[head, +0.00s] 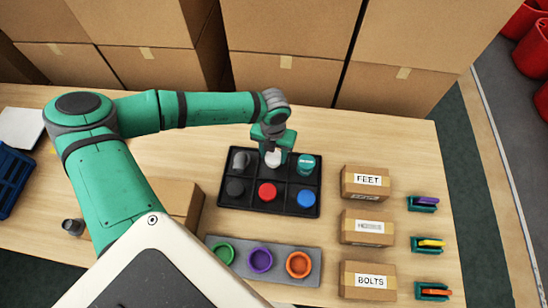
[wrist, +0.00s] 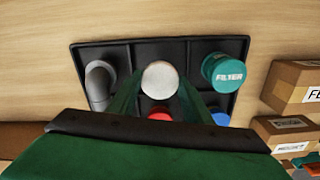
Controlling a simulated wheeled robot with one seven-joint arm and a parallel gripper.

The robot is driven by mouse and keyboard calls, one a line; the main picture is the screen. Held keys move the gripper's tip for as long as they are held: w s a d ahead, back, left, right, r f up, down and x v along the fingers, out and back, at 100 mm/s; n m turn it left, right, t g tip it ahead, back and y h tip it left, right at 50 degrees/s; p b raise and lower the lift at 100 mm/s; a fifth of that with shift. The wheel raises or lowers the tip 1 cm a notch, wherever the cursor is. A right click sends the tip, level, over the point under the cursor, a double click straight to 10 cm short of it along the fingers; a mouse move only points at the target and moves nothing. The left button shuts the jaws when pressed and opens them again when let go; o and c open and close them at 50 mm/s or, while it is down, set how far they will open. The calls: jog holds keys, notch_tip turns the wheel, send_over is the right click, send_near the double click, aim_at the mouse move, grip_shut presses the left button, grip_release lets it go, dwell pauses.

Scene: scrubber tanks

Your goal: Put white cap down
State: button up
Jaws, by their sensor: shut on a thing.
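The white cap (wrist: 160,80) is between the fingers of my gripper (wrist: 158,95), which is shut on it. In the head view the white cap (head: 272,158) is at the back middle compartment of the black tray (head: 286,206), below my gripper (head: 273,150). I cannot tell whether it touches the tray floor. A grey elbow pipe (head: 240,161) is in the back left compartment and a teal filter (head: 306,164) in the back right.
A grey holder (head: 222,266) with green, purple and orange rings lies in front of the tray. Cardboard boxes labelled FEET (head: 367,180) and BOLTS (head: 367,281) stand to the right, with one between them. Large cartons (head: 290,85) line the back.

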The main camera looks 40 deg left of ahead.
aim_at(273, 157)
jog(key=shift+f, duration=1.55)
jog(key=shift+f, duration=0.1)
jog(key=o, duration=1.2)
jog(key=shift+o, duration=0.2)
notch_tip(273, 157, up, 12)
